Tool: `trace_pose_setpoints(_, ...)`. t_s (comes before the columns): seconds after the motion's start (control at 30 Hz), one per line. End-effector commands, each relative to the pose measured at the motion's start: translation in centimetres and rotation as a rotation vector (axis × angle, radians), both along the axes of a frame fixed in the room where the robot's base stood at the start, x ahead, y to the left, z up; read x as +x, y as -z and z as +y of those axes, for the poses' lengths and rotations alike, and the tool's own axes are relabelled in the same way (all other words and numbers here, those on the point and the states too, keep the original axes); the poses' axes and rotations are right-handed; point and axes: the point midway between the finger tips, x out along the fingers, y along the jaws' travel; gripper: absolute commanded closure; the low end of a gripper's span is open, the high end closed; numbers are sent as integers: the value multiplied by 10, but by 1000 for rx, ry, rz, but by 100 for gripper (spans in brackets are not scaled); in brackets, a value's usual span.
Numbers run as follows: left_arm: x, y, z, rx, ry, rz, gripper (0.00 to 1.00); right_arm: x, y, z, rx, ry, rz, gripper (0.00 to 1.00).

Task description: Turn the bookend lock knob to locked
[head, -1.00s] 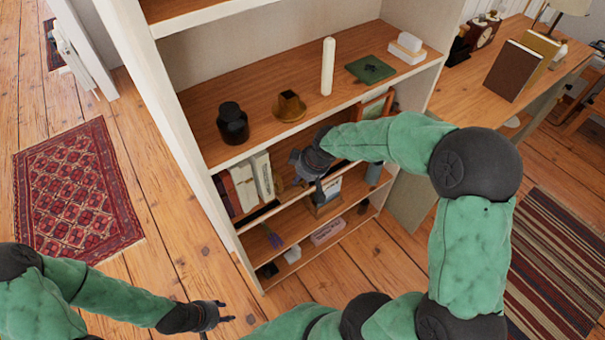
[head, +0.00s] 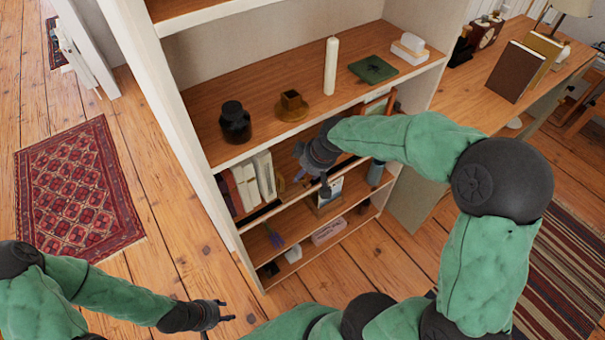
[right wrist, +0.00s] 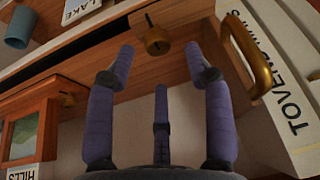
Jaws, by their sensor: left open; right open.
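A small round brass knob (right wrist: 157,41) with a dark notch sits on a wooden face in the right wrist view. Whether it is the bookend's lock knob, and which way it is turned, I cannot tell for sure. My right gripper (right wrist: 160,62) is open, its fingers spread to either side below the knob, apparently not touching it. In the head view the right gripper (head: 314,168) reaches into the shelf beside the books and hides what is behind it. My left gripper (head: 226,311) is open and empty, low over the floor.
A curved brass handle (right wrist: 250,60) and a white book (right wrist: 272,80) stand close to the right finger. A wooden frame (right wrist: 30,130) is at left. Above the gripper, the shelf holds a dark jar (head: 235,123), a brass holder (head: 291,106) and a white candle (head: 330,66).

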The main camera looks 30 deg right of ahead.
Motion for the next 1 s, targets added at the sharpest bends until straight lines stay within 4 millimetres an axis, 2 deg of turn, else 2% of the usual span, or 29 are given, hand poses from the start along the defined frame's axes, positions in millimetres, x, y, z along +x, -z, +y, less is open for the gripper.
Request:
trace_pose_setpoints(0.03,0,0,0,0,0,0,57,-3,-12,-1,-1,1,-6,48)
trace_pose_setpoints(0.2,0,0,0,0,0,0,57,-15,-42,-4,-1,1,-4,48)
trace_pose_setpoints(0.4,0,0,0,0,0,0,57,-25,-67,-7,1,-1,-4,48)
trace_pose_setpoints(0.6,0,0,0,0,0,0,57,-29,-75,-7,1,-1,-2,48)
trace_pose_setpoints(1.0,0,0,0,0,0,0,57,-29,-75,-8,1,0,-2,48)
